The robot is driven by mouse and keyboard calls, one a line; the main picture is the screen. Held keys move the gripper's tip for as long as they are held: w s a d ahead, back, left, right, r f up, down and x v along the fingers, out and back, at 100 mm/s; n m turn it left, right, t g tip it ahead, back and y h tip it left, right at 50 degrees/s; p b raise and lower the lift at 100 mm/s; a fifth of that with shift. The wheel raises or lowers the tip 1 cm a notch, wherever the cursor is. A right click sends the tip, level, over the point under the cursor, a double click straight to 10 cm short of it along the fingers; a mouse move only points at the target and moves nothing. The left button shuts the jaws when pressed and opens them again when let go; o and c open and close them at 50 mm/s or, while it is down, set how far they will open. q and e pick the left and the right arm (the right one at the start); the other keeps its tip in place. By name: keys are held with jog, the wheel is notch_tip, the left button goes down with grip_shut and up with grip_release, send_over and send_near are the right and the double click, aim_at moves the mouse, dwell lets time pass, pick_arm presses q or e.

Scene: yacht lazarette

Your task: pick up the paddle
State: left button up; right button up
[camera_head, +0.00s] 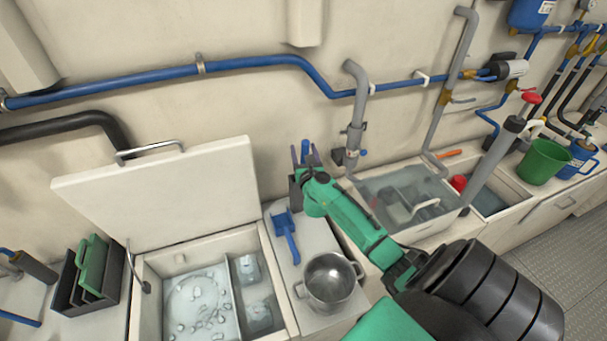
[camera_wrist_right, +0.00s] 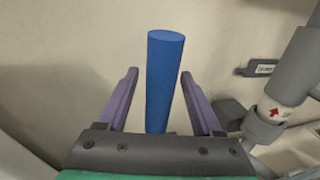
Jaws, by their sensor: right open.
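My right gripper (camera_head: 305,153) is open near the back wall, above the counter behind the steel pot. An upright blue cylinder (camera_wrist_right: 160,80), like a handle, stands between its two purple fingers in the right wrist view, with a gap on each side. Its top also shows in the head view (camera_head: 305,146); its lower end is hidden by the gripper. I cannot tell whether this is the paddle's handle. A blue scoop-like tool (camera_head: 288,236) with a flat end and a handle lies on the counter below the gripper. My left gripper is not in view.
A steel pot (camera_head: 331,279) stands on the counter. An open bin with a raised white lid (camera_head: 160,190) is at the left. A water-filled basin (camera_head: 445,222) and a green bucket (camera_head: 543,161) are at the right. Pipes (camera_head: 357,100) run along the wall nearby.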

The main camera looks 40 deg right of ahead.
jog(key=shift+w+d+r, duration=0.1)
jog(key=shift+w+d, duration=0.05)
jog(key=shift+w, duration=0.25)
grip_shut()
